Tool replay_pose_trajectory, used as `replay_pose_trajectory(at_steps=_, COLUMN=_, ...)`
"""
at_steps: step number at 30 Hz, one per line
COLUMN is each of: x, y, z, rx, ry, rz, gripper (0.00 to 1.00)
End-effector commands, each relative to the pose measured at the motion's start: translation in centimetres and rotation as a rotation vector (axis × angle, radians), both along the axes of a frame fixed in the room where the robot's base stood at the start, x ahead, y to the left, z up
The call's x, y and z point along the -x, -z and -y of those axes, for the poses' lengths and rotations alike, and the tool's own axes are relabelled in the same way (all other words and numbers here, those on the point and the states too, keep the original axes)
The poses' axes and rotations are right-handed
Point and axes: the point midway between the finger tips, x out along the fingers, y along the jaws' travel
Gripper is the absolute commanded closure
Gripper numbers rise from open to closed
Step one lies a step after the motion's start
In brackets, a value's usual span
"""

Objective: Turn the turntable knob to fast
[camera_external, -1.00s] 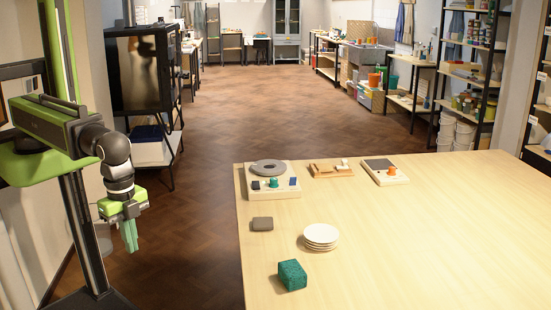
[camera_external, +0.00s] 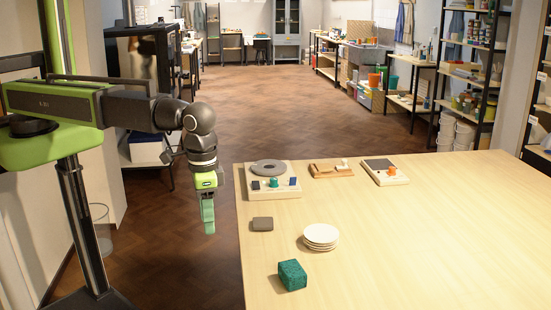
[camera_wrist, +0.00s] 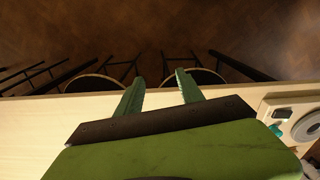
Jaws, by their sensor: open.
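The turntable unit (camera_external: 285,190) is a pale box at the table's far left corner, with a grey round plate (camera_external: 269,168) on top. Its teal knob (camera_external: 274,183) sits on the front panel between dark parts. In the wrist view the unit (camera_wrist: 275,104) shows at the right edge, partly cut off. My gripper (camera_external: 208,230) points down left of the table's left edge in the external view, apart from the turntable. In the wrist view my gripper's two green fingers (camera_wrist: 158,88) are spread, with nothing between them. The knob's setting is too small to read.
On the table (camera_external: 420,240) lie a grey block (camera_external: 262,224), stacked white plates (camera_external: 320,236) and a green block (camera_external: 292,275). A wooden tray (camera_external: 332,169) and a pale box with an orange knob (camera_external: 385,171) stand right of the turntable. The table's right side is clear.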

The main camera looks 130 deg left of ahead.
Motion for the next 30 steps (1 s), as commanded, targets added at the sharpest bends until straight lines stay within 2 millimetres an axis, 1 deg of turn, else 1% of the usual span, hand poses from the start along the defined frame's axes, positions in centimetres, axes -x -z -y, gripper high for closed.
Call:
replay_pose_trajectory(at_steps=1, x=-1.9, y=-3.8, z=-5.9, rx=-0.001, ry=-0.125, rz=-0.001, gripper=0.55)
replay_pose_trajectory(at_steps=2, x=-2.2, y=-5.0, z=-9.1, rx=-0.001, ry=-0.195, rz=-0.001, gripper=0.55)
replay_pose_trajectory(at_steps=3, x=-2.2, y=-6.5, z=-13.6, rx=-0.001, ry=-0.282, rz=-0.001, gripper=0.55)
replay_pose_trajectory(at_steps=4, x=-1.9, y=-7.7, z=-16.9, rx=-0.001, ry=-0.338, rz=-0.001, gripper=0.55)
replay_pose_trajectory(at_steps=5, x=-1.3, y=-8.8, z=-20.1, rx=-0.001, ry=-0.387, rz=-0.001, gripper=0.55)
replay_pose_trajectory(at_steps=6, x=-0.2, y=-10.0, z=-24.1, rx=0.000, ry=-0.439, rz=0.000, gripper=0.55)
replay_pose_trajectory(at_steps=8, x=2.0, y=-11.5, z=-28.9, rx=0.000, ry=-0.507, rz=0.000, gripper=0.55)
replay_pose_trajectory(at_steps=9, x=3.5, y=-12.2, z=-31.2, rx=0.000, ry=-0.543, rz=0.000, gripper=0.55)
replay_pose_trajectory(at_steps=10, x=4.7, y=-12.6, z=-32.6, rx=0.000, ry=-0.566, rz=0.000, gripper=0.55)
replay_pose_trajectory(at_steps=12, x=6.7, y=-13.1, z=-34.7, rx=0.000, ry=-0.603, rz=0.000, gripper=0.55)
replay_pose_trajectory(at_steps=15, x=7.8, y=-13.1, z=-36.0, rx=0.000, ry=-0.625, rz=0.000, gripper=0.55)
replay_pose_trajectory(at_steps=20, x=7.9, y=-12.6, z=-36.0, rx=0.000, ry=-0.624, rz=0.000, gripper=0.55)
replay_pose_trajectory(at_steps=23, x=7.8, y=-11.9, z=-36.0, rx=0.000, ry=-0.624, rz=0.000, gripper=0.55)
replay_pose_trajectory(at_steps=26, x=7.8, y=-10.6, z=-35.9, rx=0.000, ry=-0.623, rz=0.000, gripper=0.55)
replay_pose_trajectory(at_steps=30, x=7.8, y=-7.9, z=-35.9, rx=0.000, ry=-0.623, rz=0.000, gripper=0.55)
